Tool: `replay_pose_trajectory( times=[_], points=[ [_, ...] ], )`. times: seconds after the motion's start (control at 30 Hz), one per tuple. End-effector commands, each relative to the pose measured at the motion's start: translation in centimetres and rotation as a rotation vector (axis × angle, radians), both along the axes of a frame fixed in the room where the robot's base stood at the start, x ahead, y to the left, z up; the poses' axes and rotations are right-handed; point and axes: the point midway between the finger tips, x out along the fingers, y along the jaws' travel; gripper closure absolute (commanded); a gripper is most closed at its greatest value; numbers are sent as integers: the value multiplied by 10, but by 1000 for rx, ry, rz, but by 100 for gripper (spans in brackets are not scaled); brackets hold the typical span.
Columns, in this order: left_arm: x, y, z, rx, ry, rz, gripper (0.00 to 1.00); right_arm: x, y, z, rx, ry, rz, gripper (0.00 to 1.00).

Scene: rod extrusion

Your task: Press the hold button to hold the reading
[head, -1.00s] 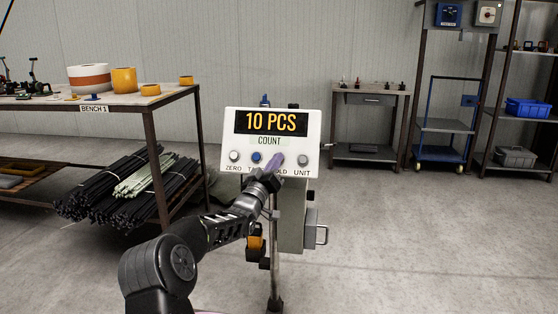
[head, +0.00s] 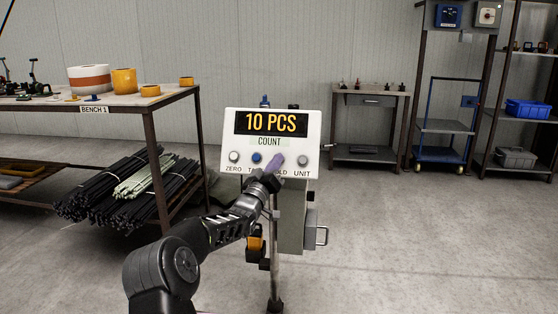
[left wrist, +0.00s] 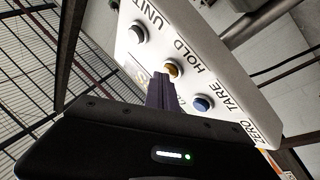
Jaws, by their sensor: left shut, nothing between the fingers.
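The indicator box (head: 231,126) is white and its display (head: 271,122) reads "10 PCS" with "COUNT" below. Its front has a button row labelled ZERO, TARE, HOLD and UNIT. The amber hold button (left wrist: 173,68) shows in the left wrist view; in the head view my fingers cover it. My left gripper (head: 277,162) is shut and empty, with purplish fingers pointing at the hold button. In the left wrist view its fingertips (left wrist: 164,80) are right by that button; I cannot tell whether they touch it. My right gripper is not in view.
The blue tare button (head: 256,157) and grey unit button (head: 303,160) sit close on either side of the fingers. Bench 1 (head: 150,101) stands at left, with bundled rods (head: 120,188) below. Open floor lies to the right.

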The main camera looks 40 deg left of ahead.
Motion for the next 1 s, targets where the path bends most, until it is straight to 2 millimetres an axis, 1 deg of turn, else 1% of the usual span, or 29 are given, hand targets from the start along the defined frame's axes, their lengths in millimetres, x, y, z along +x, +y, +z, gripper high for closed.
replay_pose_trajectory(
  times=[0.63, 1.0],
  points=[
    [3, 2, -2, 0, 1, 0, 100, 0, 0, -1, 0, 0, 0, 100],
    [-9, -5, 3, 1, 1, 0, 100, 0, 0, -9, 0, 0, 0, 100]
  ],
)
